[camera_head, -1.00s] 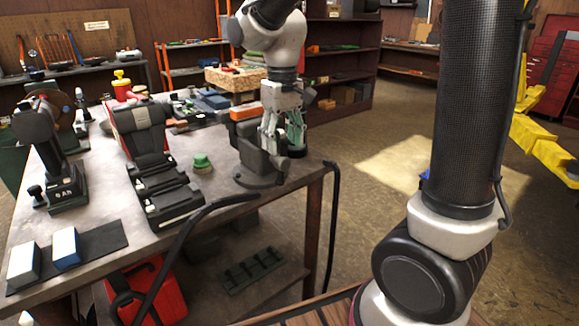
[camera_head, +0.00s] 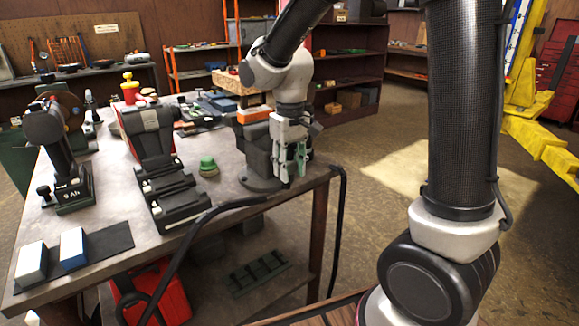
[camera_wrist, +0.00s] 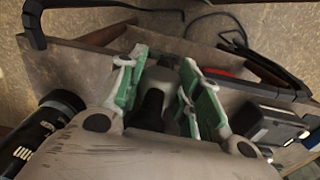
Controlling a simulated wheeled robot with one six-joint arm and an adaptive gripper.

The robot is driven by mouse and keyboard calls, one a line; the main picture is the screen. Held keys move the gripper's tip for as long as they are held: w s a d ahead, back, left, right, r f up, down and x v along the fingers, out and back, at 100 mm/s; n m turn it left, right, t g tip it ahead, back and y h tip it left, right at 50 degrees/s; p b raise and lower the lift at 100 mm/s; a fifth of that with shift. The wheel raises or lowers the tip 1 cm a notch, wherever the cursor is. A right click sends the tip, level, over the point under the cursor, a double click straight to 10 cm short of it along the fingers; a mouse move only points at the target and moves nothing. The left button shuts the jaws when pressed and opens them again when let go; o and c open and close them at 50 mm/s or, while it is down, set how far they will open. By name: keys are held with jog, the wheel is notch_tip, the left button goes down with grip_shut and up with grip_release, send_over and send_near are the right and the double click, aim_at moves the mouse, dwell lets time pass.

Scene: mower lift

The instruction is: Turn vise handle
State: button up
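The dark grey vise (camera_head: 260,165) stands on a round base at the right corner of the workbench, an orange-topped block at its upper part. My gripper (camera_head: 292,165), with pale green fingers, points down at the vise's right front side and covers part of it. In the wrist view, my gripper (camera_wrist: 165,85) has its two fingers apart. A dark and grey part of the vise (camera_wrist: 155,100) lies between them, with gaps showing. I cannot tell for sure whether this part is the handle, or whether a finger touches it.
The workbench (camera_head: 225,185) also holds a green knob-like object (camera_head: 208,166), a black device (camera_head: 160,165) and a grinder-like tool (camera_head: 60,155). A black cylinder with white lettering (camera_wrist: 40,125) is close by in the wrist view. A black hose (camera_head: 340,215) hangs off the edge.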

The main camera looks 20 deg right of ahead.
dwell(0.3)
jog(key=g+y, duration=0.1)
jog(key=y, duration=0.2)
jog(key=shift+w+d+y, duration=0.1)
jog(key=shift+d+y, duration=0.05)
jog(key=shift+y, duration=0.25)
jog(key=g+y, duration=0.1)
jog(key=y, duration=0.3)
jog(key=shift+g, duration=0.3)
jog(key=g+y, duration=0.1)
jog(key=y, duration=0.3)
jog(key=shift+f, duration=0.15)
jog(key=shift+g+y, duration=0.8)
jog(key=shift+y, duration=1.2)
jog(key=o, duration=1)
jog(key=shift+o, duration=0.2)
